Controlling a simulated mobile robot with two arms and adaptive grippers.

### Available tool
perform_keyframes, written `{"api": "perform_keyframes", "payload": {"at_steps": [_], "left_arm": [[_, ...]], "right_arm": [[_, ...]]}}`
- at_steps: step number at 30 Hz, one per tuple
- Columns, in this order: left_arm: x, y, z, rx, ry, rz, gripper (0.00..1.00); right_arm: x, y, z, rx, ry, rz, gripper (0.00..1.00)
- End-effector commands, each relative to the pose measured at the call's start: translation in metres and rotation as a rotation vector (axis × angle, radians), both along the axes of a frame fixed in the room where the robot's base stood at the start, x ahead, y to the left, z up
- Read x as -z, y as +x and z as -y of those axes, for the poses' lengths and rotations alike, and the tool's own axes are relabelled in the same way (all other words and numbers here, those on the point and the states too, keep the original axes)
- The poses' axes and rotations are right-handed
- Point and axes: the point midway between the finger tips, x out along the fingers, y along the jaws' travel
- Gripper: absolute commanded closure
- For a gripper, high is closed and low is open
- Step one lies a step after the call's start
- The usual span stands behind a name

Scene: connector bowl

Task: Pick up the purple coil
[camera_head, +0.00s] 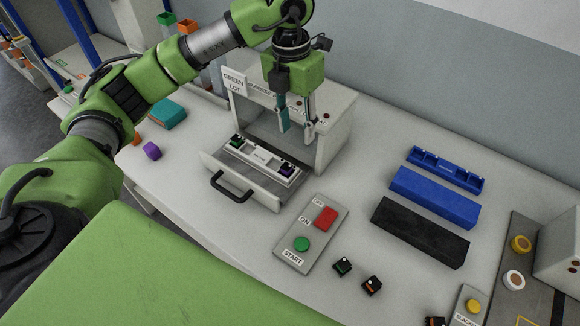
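A small dark coil with purple on it (286,171) sits at the right end of a white tray (259,159) in the open drawer (228,177). A similar coil with green on it (237,142) sits at the tray's left end. My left gripper (297,126) points down above and slightly behind the purple coil, apart from it. Its two fingers are spread and nothing shows between them. The purple coil is in plain view. My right gripper is not in view.
The white housing (336,130) with a "GREEN LOT" sign stands behind the drawer. A button panel (311,233) lies in front. Loose coils (342,266) lie nearby. Blue (434,196) and black (420,231) blocks lie right.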

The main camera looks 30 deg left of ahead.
Motion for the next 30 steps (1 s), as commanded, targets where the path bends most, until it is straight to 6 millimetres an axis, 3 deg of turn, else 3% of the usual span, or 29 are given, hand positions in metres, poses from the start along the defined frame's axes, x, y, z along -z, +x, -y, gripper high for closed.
{"api": "perform_keyframes", "payload": {"at_steps": [3, 6, 15, 24, 30], "left_arm": [[-0.002, 0.001, -0.02, -0.032, 0.064, -0.003, 0.64], [0.008, 0.0, -0.024, -0.038, 0.078, -0.007, 0.64], [0.064, 0.0, -0.022, -0.035, 0.074, -0.008, 0.64], [0.088, -0.002, -0.021, -0.034, 0.072, -0.008, 0.64], [0.117, -0.006, -0.02, -0.034, 0.071, -0.008, 0.64]], "right_arm": [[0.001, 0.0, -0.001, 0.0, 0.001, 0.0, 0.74], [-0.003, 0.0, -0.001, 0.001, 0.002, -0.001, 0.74], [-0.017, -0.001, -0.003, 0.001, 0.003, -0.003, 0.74], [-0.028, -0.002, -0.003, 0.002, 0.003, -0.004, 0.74], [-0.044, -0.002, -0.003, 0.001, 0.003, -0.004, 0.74]]}}
